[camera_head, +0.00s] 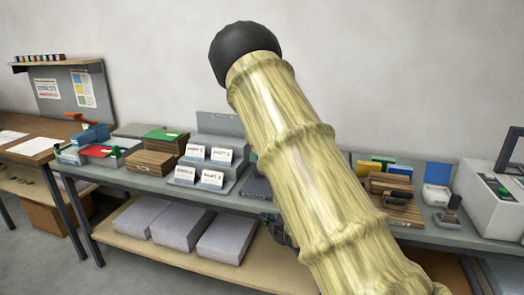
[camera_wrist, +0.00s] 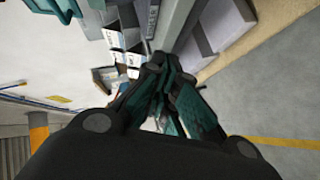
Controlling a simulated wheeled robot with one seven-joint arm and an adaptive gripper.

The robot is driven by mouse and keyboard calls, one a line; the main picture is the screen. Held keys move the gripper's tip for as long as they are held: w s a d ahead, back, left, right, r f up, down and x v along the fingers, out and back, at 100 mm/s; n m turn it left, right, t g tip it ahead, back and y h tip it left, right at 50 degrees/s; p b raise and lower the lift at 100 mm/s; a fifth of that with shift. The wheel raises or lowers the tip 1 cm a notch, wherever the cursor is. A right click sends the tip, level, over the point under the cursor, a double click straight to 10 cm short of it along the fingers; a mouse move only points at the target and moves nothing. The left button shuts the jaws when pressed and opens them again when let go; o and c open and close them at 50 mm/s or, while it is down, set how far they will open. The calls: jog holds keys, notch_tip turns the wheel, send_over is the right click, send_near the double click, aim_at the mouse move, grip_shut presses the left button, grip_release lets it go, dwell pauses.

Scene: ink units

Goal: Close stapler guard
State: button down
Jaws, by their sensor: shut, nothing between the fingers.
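A white-grey machine (camera_head: 492,205) stands at the right end of the long bench. It has a green button and a dark frame (camera_head: 511,148) standing raised at its top; it may be the stapler with its guard, but I cannot be sure. The machine is cut off by the picture's right edge. My gripper (camera_head: 280,232) shows partly behind my arm, by the bench's front edge, well left of the machine. In the wrist view my gripper (camera_wrist: 160,62) has its fingers together and empty. The machine is not recognisable there.
The bench (camera_head: 240,205) carries a card rack (camera_head: 215,150), paper stacks, a blue tool with an orange lever (camera_head: 90,133), and wooden blocks (camera_head: 390,185). Paper reams (camera_head: 180,228) lie on the lower shelf. My arm hides the bench's middle. Grey floor is clear in front.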

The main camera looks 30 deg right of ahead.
jog(key=w+d+r+n+t+p, duration=0.1)
jog(key=d+r+n+t, duration=0.1)
jog(key=r, duration=0.5)
jog(key=w+d+r+n+t+p, duration=0.1)
jog(key=w+r, duration=0.1)
jog(key=r, duration=0.5)
jog(key=w+d+p, duration=0.2)
jog(key=w, duration=0.4)
jog(key=w+d+f+p, duration=0.1)
jog(key=w+d+p, duration=0.1)
jog(key=w, duration=0.4)
jog(key=shift+f+y+p, duration=0.25)
jog(key=shift+y+p, duration=0.05)
jog(key=shift+p, duration=0.25)
jog(key=shift+f+n, duration=0.1)
jog(key=shift+n, duration=0.2)
jog(key=w+d+f+n+t+b, duration=0.1)
jog(key=b, duration=0.5)
jog(key=w+d+f+n+t+b, duration=0.1)
jog(key=f+b, duration=0.1)
jog(key=b, duration=0.3)
jog(key=shift+d+n+t+b, duration=0.1)
jog(key=shift+n+t+b, duration=0.25)
jog(key=shift+n+t, duration=0.05)
